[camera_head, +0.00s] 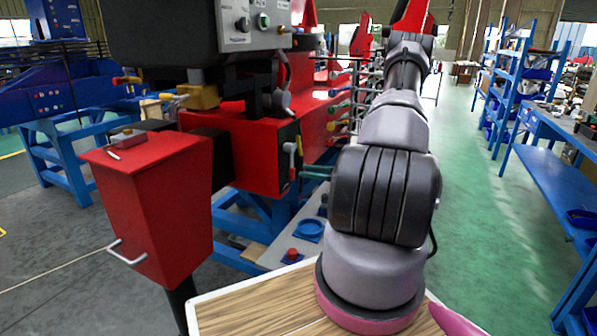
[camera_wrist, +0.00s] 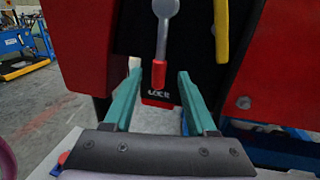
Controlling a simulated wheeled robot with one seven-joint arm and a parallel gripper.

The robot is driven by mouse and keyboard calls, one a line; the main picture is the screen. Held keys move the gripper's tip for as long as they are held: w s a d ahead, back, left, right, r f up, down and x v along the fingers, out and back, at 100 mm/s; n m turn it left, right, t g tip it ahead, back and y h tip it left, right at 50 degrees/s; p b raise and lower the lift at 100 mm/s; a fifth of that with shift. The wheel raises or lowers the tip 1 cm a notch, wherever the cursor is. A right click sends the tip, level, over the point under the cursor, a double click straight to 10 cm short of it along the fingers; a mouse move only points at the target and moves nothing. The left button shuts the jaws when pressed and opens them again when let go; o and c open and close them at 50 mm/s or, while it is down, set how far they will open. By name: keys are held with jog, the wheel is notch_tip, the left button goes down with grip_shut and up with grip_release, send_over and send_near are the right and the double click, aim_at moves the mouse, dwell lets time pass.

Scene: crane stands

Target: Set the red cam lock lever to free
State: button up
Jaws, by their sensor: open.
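The cam lock lever is a grey arm with a red tip (camera_wrist: 159,74), seen in the wrist view on a black panel (camera_wrist: 130,30).
A yellow lever (camera_wrist: 222,32) stands close at the right of the panel in the wrist view. A red box with a handle (camera_head: 152,215) stands left in the head view. A grey control box (camera_head: 255,25) overhangs the panel. Blue shelves (camera_head: 505,75) stand right, beyond open green floor (camera_head: 478,200).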

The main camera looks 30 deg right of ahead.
aim_at(292, 163)
jog(key=shift+x, duration=1.85)
grip_shut()
